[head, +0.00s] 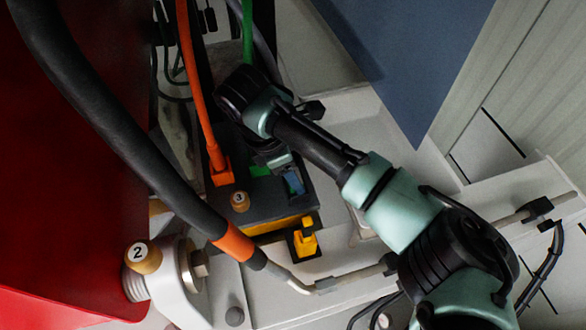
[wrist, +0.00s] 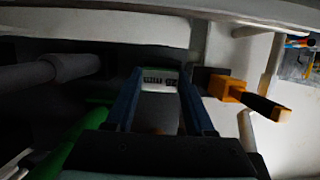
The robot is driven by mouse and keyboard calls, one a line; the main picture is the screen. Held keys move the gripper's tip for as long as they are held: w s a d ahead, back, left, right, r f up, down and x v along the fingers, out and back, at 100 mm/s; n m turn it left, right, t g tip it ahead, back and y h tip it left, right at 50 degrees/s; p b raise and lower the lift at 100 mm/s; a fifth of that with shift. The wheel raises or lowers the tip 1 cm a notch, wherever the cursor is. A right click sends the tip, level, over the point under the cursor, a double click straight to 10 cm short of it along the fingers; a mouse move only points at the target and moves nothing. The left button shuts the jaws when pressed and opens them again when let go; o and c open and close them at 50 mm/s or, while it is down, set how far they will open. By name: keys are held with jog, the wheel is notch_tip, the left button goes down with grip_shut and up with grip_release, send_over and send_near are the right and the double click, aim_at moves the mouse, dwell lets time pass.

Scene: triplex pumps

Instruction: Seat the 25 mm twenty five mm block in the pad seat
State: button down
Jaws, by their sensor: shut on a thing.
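My gripper (wrist: 160,80) is shut on the 25 mm block (wrist: 159,80). The block is pale, with dark "25 mm" lettering that reads upside down in the wrist view, and it sits between the blue fingertips. In the head view my gripper (head: 293,182) points down over a dark housing; the block is not distinguishable there. I cannot make out the pad seat in either view. A dark area lies beyond and around the fingers in the wrist view, so contact under the block cannot be told.
An orange fitting (head: 305,240) stands close beside my gripper; it also shows in the wrist view (wrist: 228,88). A thick black hose (head: 120,125) crosses the left side.

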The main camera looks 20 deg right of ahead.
jog(key=shift+f, duration=0.15)
jog(key=shift+c, duration=1.3)
grip_release()
jog(key=b+v, duration=0.1)
jog(key=v, duration=1.1)
jog(key=shift+r, duration=0.2)
